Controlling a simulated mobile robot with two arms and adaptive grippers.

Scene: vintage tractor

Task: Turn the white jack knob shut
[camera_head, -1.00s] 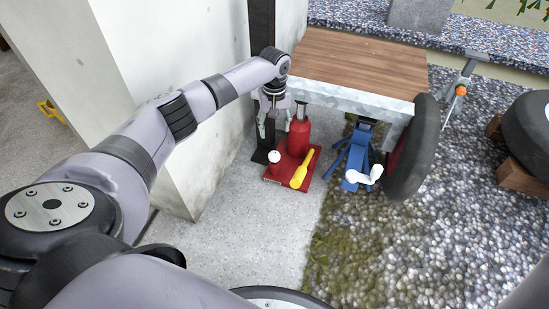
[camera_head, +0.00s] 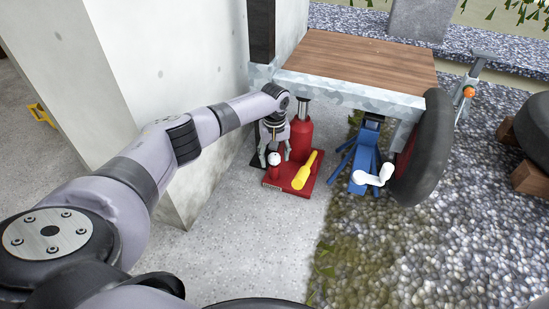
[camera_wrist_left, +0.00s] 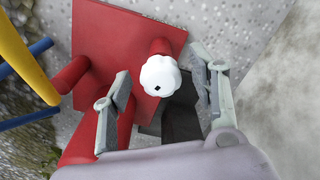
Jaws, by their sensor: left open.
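The white jack knob (camera_head: 274,159) sits on a short red post at the left side of the red bottle jack (camera_head: 301,137). It also shows in the left wrist view (camera_wrist_left: 161,76) as a white scalloped knob with a small dark mark. My left gripper (camera_head: 275,158) points down at the knob from above. In the left wrist view the fingers (camera_wrist_left: 164,88) are spread apart, one on each side of the knob, with gaps between. Neither finger visibly touches it. My right gripper is not in view.
A yellow handle (camera_head: 305,171) stands on the jack's red base (camera_head: 290,188) right of the knob. A wood-topped trailer bed (camera_head: 355,62) overhangs the jack. A blue jack stand (camera_head: 364,160) and tire (camera_head: 428,150) are to the right. A concrete wall (camera_head: 185,90) is close on the left.

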